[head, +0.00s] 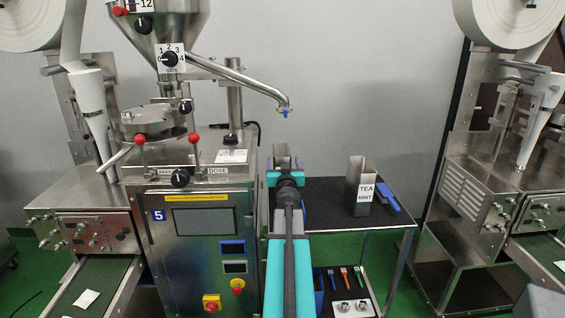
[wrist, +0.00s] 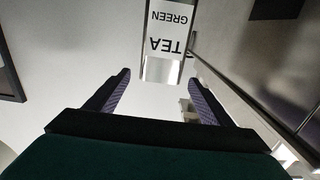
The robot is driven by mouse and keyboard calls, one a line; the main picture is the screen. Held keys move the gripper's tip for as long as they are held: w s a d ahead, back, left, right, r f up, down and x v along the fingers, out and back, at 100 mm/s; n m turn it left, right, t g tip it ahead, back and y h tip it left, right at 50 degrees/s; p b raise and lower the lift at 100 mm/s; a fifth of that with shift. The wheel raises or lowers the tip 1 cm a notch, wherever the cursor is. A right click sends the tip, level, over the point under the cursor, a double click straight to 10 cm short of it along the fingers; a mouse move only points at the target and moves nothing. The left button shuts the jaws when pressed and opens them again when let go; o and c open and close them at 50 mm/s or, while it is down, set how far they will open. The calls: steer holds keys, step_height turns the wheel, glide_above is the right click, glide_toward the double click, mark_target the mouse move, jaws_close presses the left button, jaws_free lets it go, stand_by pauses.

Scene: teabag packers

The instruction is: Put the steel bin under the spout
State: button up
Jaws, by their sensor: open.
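A steel bin labelled TEA GREEN (wrist: 170,40) is in the wrist view, its label upside down in the picture. My gripper (wrist: 160,78) is open, with its two dark fingers spread apart and nothing held between them. The bin lies ahead of the fingertips. In the head view, a steel bin (head: 283,149) shows in part just beyond the end of my arm, which hides its lower part. The spout (head: 284,107) with a blue tip ends above it. I cannot tell exactly how they line up in depth.
A second steel bin labelled TEA MINT (head: 365,194) stands on the dark table (head: 330,212), with a blue-handled tool (head: 391,199) beside it. The filling machine (head: 205,222) stands close left of my arm. Coloured tools (head: 344,277) lie on the lower shelf.

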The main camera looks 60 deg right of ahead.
steer(key=shift+s+a, duration=0.45)
steer(key=shift+a, duration=0.15)
steer(key=shift+r, duration=0.1)
stand_by(0.5)
